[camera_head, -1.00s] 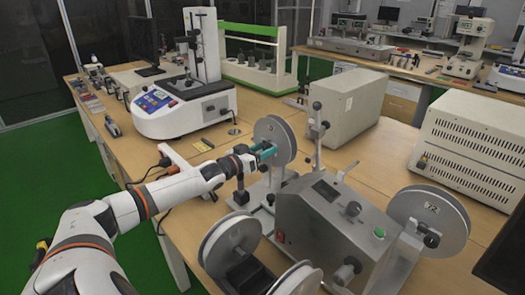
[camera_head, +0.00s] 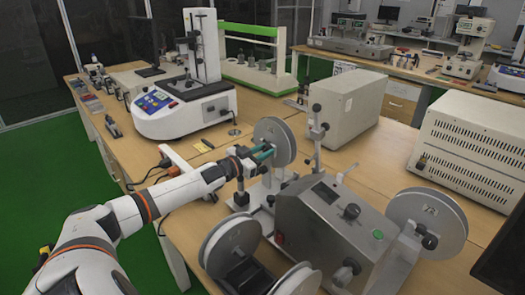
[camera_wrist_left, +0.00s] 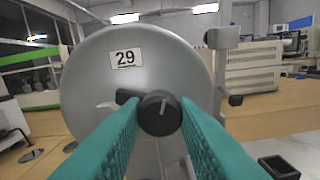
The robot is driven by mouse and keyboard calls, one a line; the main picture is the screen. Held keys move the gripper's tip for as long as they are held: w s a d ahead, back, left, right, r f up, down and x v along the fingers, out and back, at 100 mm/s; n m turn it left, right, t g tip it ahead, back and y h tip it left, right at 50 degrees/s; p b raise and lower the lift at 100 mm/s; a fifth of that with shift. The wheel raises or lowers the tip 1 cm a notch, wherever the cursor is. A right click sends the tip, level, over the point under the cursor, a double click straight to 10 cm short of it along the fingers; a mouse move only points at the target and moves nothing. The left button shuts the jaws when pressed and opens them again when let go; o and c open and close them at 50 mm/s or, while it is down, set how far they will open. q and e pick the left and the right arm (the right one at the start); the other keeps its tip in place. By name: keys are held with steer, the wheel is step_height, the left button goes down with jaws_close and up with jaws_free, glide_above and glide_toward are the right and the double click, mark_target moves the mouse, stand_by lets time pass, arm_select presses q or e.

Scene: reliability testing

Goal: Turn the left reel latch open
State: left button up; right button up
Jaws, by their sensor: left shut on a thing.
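The left reel (camera_head: 274,135) is a grey disc standing upright on its bracket. In the left wrist view the reel (camera_wrist_left: 100,75) bears a "29" label and fills the middle. Its latch, a round black knob (camera_wrist_left: 160,113) with a light line on its face, sits at the reel's centre. A short dark bar shows at the knob's upper left. My left gripper (camera_head: 266,152) reaches the reel from the left, its teal fingers on both sides of the knob and shut on it. The fingers partly hide the knob's sides. My right gripper is not in view.
The grey winding machine (camera_head: 325,235) stands just right of the gripper, with a right reel (camera_head: 428,222) and lower reels in front. A white testing machine (camera_head: 185,105) is further back left.

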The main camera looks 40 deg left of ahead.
arm_select(q)
steer(key=m, duration=0.2)
steer(key=shift+m, duration=0.4)
steer(key=m, duration=0.3)
steer(key=shift+m, duration=0.4)
steer(key=m, duration=0.6)
steer(key=shift+b, duration=0.3)
steer(key=o, duration=1)
